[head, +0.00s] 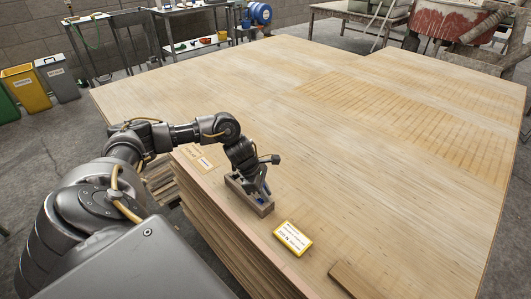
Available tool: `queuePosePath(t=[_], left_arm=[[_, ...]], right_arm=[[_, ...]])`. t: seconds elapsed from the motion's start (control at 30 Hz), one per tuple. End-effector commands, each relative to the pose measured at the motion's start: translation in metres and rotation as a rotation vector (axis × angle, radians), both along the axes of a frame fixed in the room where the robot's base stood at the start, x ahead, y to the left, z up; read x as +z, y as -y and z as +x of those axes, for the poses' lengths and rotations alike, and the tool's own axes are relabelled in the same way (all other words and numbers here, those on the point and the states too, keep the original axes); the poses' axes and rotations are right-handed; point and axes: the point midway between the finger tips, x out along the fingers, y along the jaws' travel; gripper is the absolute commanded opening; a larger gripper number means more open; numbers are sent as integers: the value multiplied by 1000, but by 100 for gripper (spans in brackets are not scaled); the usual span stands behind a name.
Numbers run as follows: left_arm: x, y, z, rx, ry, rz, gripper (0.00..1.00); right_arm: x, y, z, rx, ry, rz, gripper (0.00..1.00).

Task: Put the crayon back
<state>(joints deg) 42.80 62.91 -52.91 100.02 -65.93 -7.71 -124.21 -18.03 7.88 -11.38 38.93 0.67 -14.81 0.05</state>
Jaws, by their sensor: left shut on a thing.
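My left gripper (259,185) reaches down over a small wooden holder (250,206) near the front edge of the veneer stack (350,150). It is shut on a crayon, of which a bit of blue (267,188) shows at the fingertips. The gripper covers most of the crayon. I cannot tell whether the crayon's lower end is inside the holder or just above it. My right gripper is not in view.
A yellow-edged label card (292,238) lies right of the holder, and a brown wooden block (348,279) lies farther front. A paper tag (205,163) lies to the left. The stack's top behind is wide and clear. Bins (25,88) and benches stand beyond.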

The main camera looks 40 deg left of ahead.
Motion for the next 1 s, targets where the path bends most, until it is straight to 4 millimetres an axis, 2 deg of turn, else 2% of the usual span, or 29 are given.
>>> queuePosePath(t=[0.1, 0.13, 0.27, 0.67, 0.77, 1.0], left_arm=[[-3, 0, 0, 0, 0, 0, 0], [-2, 0, 0, 0, 0, 0, 19], [-1, 0, 0, 0, 0, 0, 36], [5, -2, 0, 1, 2, 1, 37], [20, -8, -3, 0, 5, 1, 37], [67, -26, -14, 0, 5, 2, 37]], right_arm=[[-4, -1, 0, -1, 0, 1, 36], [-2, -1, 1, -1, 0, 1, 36], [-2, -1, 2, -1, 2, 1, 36], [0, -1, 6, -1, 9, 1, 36], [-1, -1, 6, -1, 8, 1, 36], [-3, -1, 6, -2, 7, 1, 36]])
